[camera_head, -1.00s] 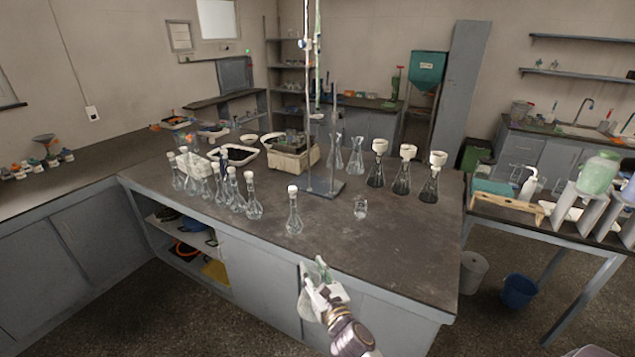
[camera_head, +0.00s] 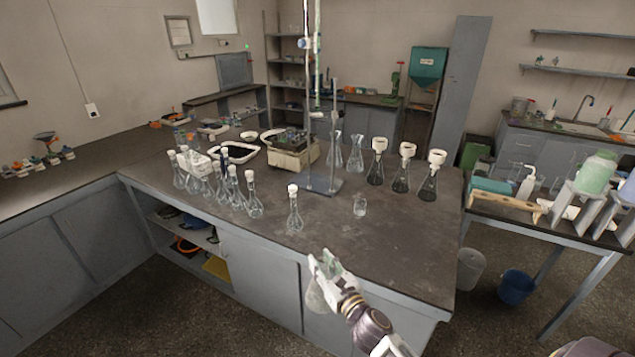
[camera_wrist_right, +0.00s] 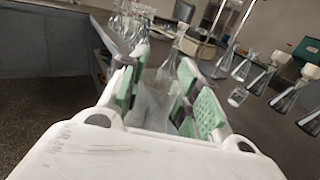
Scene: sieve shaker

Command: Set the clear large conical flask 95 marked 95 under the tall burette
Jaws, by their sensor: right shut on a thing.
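My right gripper (camera_head: 325,265) is shut on a clear conical flask (camera_head: 318,294) and holds it at the front edge of the bench. In the right wrist view the flask (camera_wrist_right: 158,92) sits between the green finger pads (camera_wrist_right: 162,95); no marking on it is readable. The tall burette (camera_head: 317,60) stands upright on a stand whose flat base (camera_head: 326,187) rests on the bench beyond the gripper. A small clear beaker (camera_head: 360,206) stands to the right of the base. My left gripper is not in view.
A stoppered flask (camera_head: 294,212) stands near the bench's front edge, left of the stand. Several stoppered flasks are clustered further left. Dark-based flasks with white funnels (camera_head: 402,168) stand to the right. The bench (camera_head: 400,245) is clear at front right.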

